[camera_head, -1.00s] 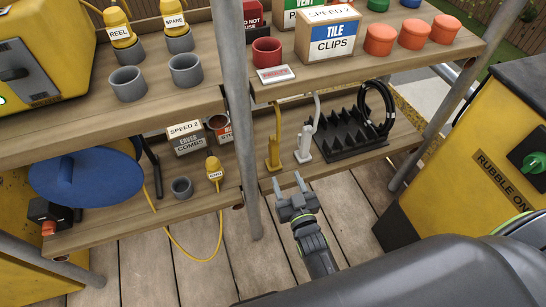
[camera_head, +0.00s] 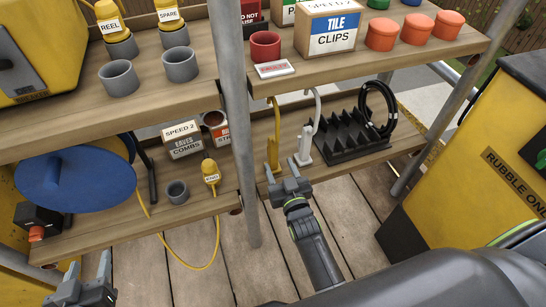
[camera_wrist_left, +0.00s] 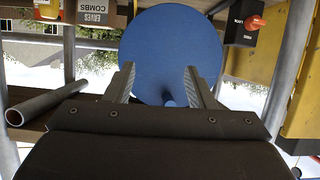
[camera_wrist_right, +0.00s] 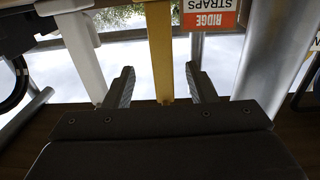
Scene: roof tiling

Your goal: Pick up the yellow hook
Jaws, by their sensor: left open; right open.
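The yellow hook (camera_head: 276,128) stands on the lower right shelf, left of a white hook (camera_head: 305,147); my right gripper partly covers its lower part in the head view. My right gripper (camera_head: 281,168) is open at the front of the yellow hook. In the right wrist view the hook's yellow shaft (camera_wrist_right: 160,45) shows between the spread fingers (camera_wrist_right: 160,82), with a gap on each side. Contact cannot be told. My left gripper (camera_head: 88,268) is open and empty at the lower left, in front of the shelf.
A black rack (camera_head: 347,137) with a black cable coil (camera_head: 389,112) stands right of the hooks. A metal post (camera_head: 235,120) rises left of them. The upper shelf (camera_head: 285,85) hangs over them. My left wrist camera faces a blue disc (camera_wrist_left: 165,40).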

